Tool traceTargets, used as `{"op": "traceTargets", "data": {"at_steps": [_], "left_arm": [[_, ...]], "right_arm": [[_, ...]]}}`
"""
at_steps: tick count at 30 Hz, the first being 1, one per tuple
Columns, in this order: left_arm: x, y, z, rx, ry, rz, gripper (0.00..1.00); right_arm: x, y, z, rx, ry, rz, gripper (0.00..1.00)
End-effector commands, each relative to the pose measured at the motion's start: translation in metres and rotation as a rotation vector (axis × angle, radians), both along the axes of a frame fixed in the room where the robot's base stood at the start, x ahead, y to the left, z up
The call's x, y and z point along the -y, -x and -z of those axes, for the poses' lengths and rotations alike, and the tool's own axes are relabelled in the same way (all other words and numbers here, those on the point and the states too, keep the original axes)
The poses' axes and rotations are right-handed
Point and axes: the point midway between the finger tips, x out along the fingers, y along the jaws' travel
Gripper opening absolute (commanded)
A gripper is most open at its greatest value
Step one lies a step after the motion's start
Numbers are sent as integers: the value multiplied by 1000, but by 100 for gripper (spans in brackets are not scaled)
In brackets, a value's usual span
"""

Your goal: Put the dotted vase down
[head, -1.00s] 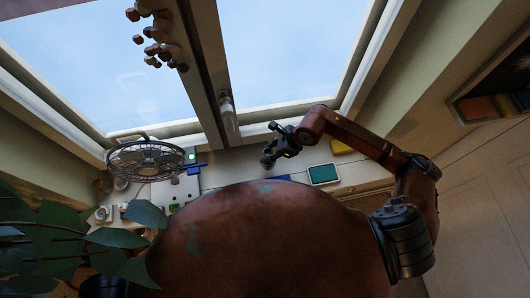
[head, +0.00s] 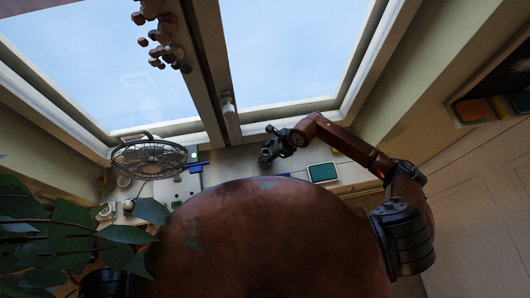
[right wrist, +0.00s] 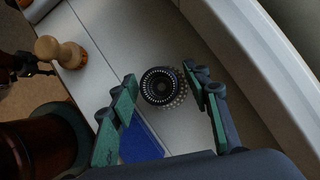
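The dotted vase (right wrist: 163,88) shows in the right wrist view as a round dark top ringed with pale dots, seen from above over the light counter. My right gripper (right wrist: 160,75) has its two fingers apart, one on each side of the vase. A narrow gap shows on the left; on the right the finger is very close, and I cannot tell if it touches. In the head view my right gripper (head: 270,148) is low over the counter below the window, and the vase cannot be made out clearly there. My left gripper is not in view.
A blue flat thing (right wrist: 140,142) lies close to the left finger. A wooden knobbed thing (right wrist: 60,52) stands at the left. In the head view, a teal-topped box (head: 323,173) lies right of the gripper, and a fan (head: 150,158) stands left. Plant leaves (head: 70,235) fill the lower left.

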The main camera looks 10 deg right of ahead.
Motion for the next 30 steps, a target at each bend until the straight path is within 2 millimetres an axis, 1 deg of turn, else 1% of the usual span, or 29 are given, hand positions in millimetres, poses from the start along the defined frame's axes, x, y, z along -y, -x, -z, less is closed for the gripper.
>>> {"op": "traceTargets", "data": {"at_steps": [1, 2, 10, 14, 17, 27, 30], "left_arm": [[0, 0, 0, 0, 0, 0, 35], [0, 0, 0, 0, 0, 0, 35], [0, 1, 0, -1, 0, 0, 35], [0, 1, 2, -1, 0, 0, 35], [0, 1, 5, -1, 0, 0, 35], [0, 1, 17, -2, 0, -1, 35], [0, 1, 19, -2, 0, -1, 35]], "right_arm": [[0, 0, 0, 0, 0, 0, 49], [0, 0, 0, 0, 0, 0, 51], [0, 0, -1, 1, 0, 0, 51], [5, 1, -7, 2, 0, 1, 51], [12, 3, -20, 4, 2, 0, 51], [44, 17, -79, 4, 4, -1, 51], [50, 20, -92, 3, 1, 1, 51]]}}
